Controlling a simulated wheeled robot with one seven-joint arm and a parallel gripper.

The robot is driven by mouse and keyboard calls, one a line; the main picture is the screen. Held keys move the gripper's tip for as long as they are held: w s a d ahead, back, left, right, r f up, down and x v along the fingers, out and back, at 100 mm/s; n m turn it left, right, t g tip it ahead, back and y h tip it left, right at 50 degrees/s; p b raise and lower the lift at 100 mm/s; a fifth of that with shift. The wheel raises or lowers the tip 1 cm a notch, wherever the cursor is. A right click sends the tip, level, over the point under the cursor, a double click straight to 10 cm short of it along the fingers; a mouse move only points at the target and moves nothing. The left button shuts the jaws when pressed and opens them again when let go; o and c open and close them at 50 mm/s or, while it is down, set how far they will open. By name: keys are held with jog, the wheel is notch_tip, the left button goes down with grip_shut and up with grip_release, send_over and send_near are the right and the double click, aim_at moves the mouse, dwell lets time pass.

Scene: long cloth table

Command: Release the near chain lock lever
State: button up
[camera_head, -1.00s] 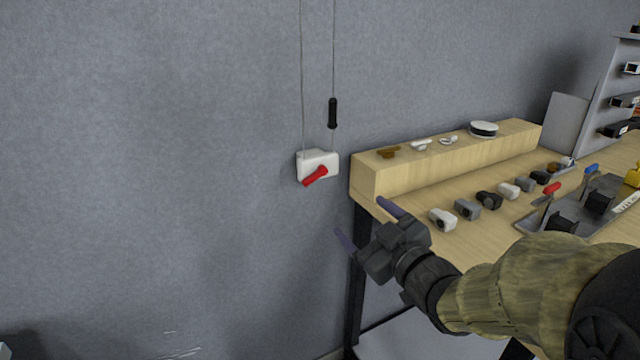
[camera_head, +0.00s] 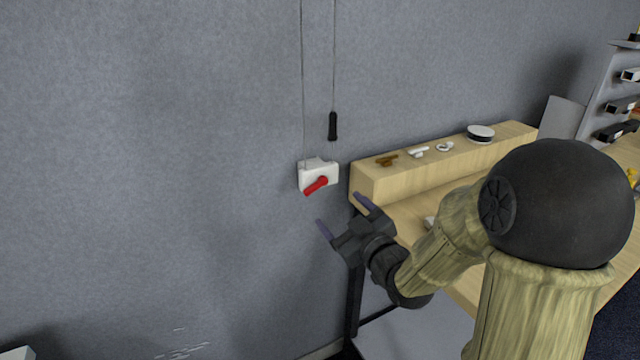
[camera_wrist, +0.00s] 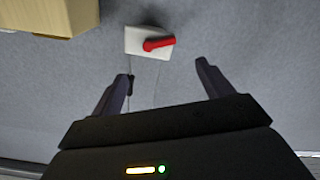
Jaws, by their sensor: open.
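The chain lock is a white box (camera_head: 311,170) on the grey wall, with a red lever (camera_head: 317,186) on its front. The lever slants down to the left in the head view. Two thin chains run up from the box, and the right one carries a black grip (camera_head: 332,126). My gripper (camera_head: 341,214) is open and empty, below and to the right of the lever and apart from it. In the wrist view the red lever (camera_wrist: 158,44) and white box (camera_wrist: 136,41) lie beyond the open fingers (camera_wrist: 162,78), roughly between them.
A wooden table (camera_head: 405,215) with a raised back shelf (camera_head: 375,186) stands just right of the lock. Small brown and white parts and a round white-black item (camera_head: 480,133) lie on the shelf. The wall left of the lock is clear.

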aim_at(316, 187)
jog(key=x, duration=1)
jog(key=shift+w+a+f, duration=0.1)
jog(key=c, duration=1)
